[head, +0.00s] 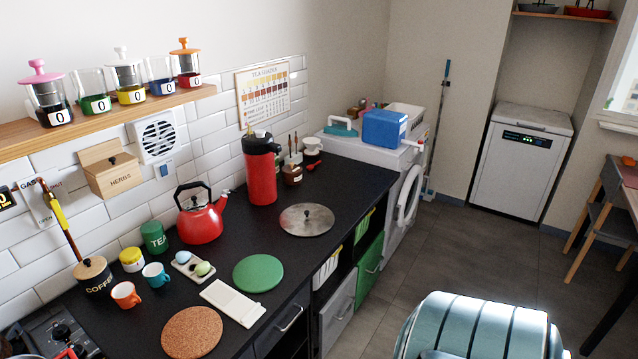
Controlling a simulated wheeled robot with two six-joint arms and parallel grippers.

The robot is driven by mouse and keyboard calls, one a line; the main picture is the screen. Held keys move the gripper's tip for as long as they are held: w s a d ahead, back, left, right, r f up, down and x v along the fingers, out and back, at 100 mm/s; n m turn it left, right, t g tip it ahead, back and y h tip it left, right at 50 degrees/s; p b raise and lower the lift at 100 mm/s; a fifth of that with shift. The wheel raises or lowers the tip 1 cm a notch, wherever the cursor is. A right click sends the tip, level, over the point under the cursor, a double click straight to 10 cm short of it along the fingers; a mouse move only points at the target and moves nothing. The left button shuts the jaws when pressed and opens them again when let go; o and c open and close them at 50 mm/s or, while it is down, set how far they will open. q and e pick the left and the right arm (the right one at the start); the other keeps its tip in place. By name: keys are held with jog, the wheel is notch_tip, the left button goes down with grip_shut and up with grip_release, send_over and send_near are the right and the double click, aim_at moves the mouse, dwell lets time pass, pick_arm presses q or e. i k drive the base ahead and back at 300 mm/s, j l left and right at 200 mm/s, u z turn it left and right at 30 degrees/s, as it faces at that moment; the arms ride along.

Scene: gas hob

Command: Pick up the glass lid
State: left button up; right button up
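A round grey lid-like disc (307,219) with a small knob at its middle lies flat on the black worktop, near the worktop's right part. I cannot tell from this view whether it is glass. Nothing lies on top of it. No other pot lid shows on the worktop. Neither of my grippers is in view.
A red flask (261,170) and red kettle (201,220) stand behind and left of the disc. A green round mat (257,273), white board (232,302) and cork mat (191,332) lie nearer. A teal striped rounded object (480,325) fills the bottom right.

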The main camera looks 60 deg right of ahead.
aim_at(300, 219)
jog(key=l+z, duration=0.1)
jog(key=l, duration=1.3)
jog(key=i+l+z, duration=0.15)
jog(key=l, duration=1.25)
jog(key=i+z, duration=0.05)
